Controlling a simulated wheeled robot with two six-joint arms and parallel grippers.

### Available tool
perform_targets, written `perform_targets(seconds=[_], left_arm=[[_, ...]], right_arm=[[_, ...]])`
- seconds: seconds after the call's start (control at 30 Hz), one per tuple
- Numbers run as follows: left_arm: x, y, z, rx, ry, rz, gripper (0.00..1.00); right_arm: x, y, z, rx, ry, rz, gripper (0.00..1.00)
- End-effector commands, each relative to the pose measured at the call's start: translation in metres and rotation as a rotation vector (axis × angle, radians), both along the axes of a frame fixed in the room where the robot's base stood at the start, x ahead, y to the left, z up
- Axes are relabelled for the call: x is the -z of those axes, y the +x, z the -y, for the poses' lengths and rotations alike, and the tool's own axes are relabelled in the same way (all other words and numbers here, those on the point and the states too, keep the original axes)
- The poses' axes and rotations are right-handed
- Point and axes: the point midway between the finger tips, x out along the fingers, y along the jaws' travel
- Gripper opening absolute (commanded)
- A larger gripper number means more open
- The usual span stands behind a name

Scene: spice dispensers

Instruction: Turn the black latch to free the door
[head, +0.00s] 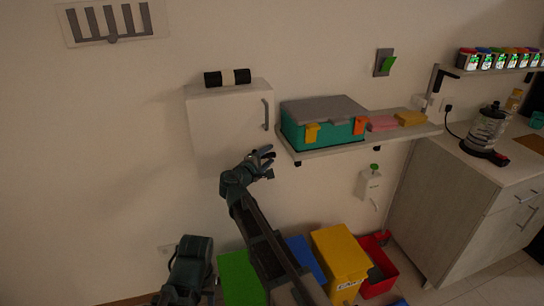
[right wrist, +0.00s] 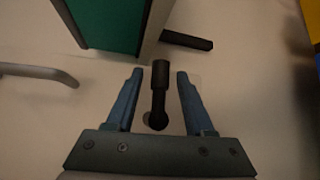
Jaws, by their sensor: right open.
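The black latch (right wrist: 158,92) shows in the right wrist view as a short black bar with a rounded end, on a pale surface. It lies between the two blue-grey fingers of my right gripper (right wrist: 158,78), with a gap on each side. In the head view my right gripper (head: 267,163) is open at the lower right corner of the white wall cabinet (head: 222,125), below its grey handle (head: 266,114). The cabinet door looks shut. The handle also shows at the left of the right wrist view (right wrist: 42,72).
A wall shelf (head: 330,150) with a teal box (head: 325,128) stands close to the right of the cabinet. Green (head: 240,278) and yellow (head: 340,255) bins stand below.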

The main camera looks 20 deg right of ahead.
Motion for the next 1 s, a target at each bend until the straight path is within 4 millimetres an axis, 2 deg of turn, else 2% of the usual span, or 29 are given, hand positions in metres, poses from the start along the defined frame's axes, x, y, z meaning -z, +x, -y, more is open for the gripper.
perform_targets(seconds=[0.1,0.4,0.77,1.0], left_arm=[[0.000,0.000,0.000,0.000,0.000,0.000,0.50],[0.000,0.000,0.000,0.000,0.000,0.000,0.50],[0.003,0.000,0.000,0.000,0.000,0.000,0.50],[0.019,0.000,0.000,0.000,0.000,0.000,0.50]], right_arm=[[0.000,0.000,0.000,0.000,0.000,0.000,0.53],[0.000,0.000,0.000,0.000,0.000,0.000,0.00],[0.001,0.000,0.000,0.000,-0.013,0.000,0.00],[0.000,-0.001,0.000,0.001,-0.118,0.003,0.00]])
